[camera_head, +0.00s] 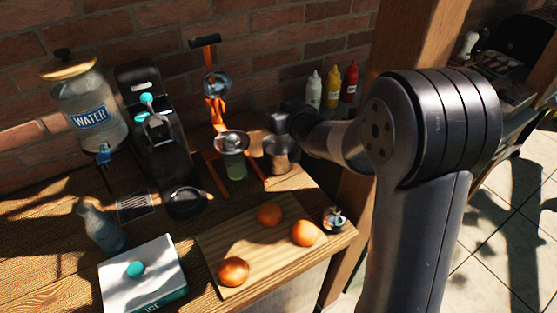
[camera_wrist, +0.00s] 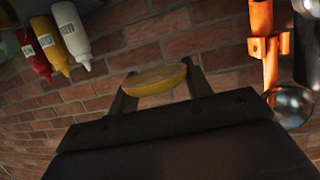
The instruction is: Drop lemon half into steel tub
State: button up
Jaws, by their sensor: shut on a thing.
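My gripper (camera_wrist: 157,84) is shut on a yellow lemon half (camera_wrist: 152,78), which sits between the two fingertips in the wrist view. In the head view my gripper (camera_head: 284,120) is at the far end of my arm, dark and small. It appears just above the steel tub (camera_head: 281,156), a grey metal pot right of the orange juicer. The lemon half cannot be made out in the head view. The tub's inside is mostly hidden there, and the tub does not show in the wrist view.
The orange juicer (camera_head: 216,110) stands left of the tub, with a glass (camera_head: 236,168) beneath its bowl. Sauce bottles (camera_head: 332,87) stand behind at the brick wall. In front, a cutting board (camera_head: 262,245) holds three oranges. A wooden post rises at the right.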

notch_tip(320, 180, down, 4)
jog(key=shift+r+b, duration=0.15)
jog(key=shift+b, duration=1.1)
jog(key=o, duration=1.1)
jog(key=v, duration=1.1)
jog(key=shift+w+a, duration=0.1)
